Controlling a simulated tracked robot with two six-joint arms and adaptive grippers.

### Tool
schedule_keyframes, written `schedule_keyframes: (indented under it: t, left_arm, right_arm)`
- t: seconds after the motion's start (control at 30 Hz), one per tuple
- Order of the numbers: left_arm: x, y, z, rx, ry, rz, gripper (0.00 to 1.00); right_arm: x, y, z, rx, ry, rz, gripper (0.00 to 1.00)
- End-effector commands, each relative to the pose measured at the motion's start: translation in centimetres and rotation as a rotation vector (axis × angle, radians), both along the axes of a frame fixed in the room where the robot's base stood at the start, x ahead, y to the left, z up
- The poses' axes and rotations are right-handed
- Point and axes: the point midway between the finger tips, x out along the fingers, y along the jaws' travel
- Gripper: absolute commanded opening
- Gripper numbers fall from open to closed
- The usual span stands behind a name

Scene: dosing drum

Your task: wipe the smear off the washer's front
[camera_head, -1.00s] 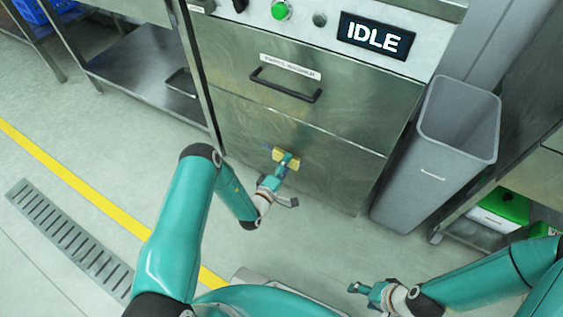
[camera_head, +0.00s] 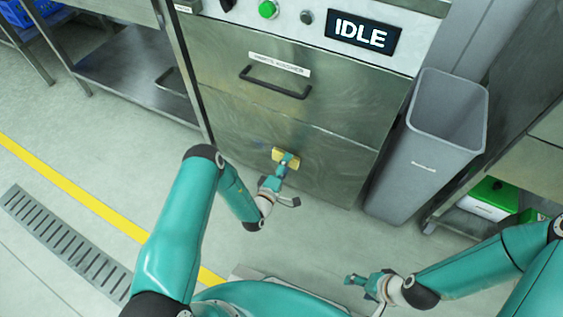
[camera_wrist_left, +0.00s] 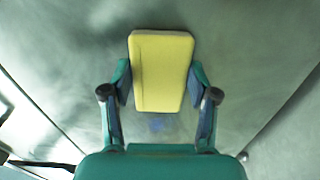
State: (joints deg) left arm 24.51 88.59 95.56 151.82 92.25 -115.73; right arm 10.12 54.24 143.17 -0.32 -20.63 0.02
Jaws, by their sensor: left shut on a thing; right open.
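The washer's front (camera_head: 235,120) is a brushed steel panel facing me. My left gripper (camera_head: 286,162) is shut on a yellow sponge (camera_head: 279,153), held at the lower part of that front. In the left wrist view the sponge (camera_wrist_left: 162,70) sits between the two fingers, its broad face toward the camera; whether it touches the panel I cannot tell. A faint bluish smear (camera_wrist_left: 157,125) shows on the steel just below the sponge in that view. My right gripper (camera_head: 352,281) is open and empty, low over the floor.
A black bar handle (camera_head: 275,85) projects from the washer above the sponge. A grey bin (camera_head: 425,150) stands close at the washer's right. A steel shelf table (camera_head: 130,70) stands at its left. The floor (camera_head: 110,155) at the left is clear.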

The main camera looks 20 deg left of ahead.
Motion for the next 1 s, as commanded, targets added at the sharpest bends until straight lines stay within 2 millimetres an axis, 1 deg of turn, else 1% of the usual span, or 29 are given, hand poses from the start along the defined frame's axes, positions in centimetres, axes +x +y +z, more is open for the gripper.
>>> schedule_keyframes:
  t: [0.27,0.6,1.0]
  left_arm:
    - [0.2,-0.4,0.3,0.002,-0.008,-0.011,0.23]
    - [-0.1,-2.2,0.3,0.001,-0.007,-0.013,0.23]
    - [-0.2,-2.3,0.2,0.002,-0.007,-0.008,0.23]
  right_arm:
    - [0.0,0.0,0.0,0.0,0.0,0.0,0.63]
    - [0.0,0.0,0.6,0.0,0.0,0.0,0.63]
    - [0.0,0.0,0.7,0.0,0.0,0.0,0.63]
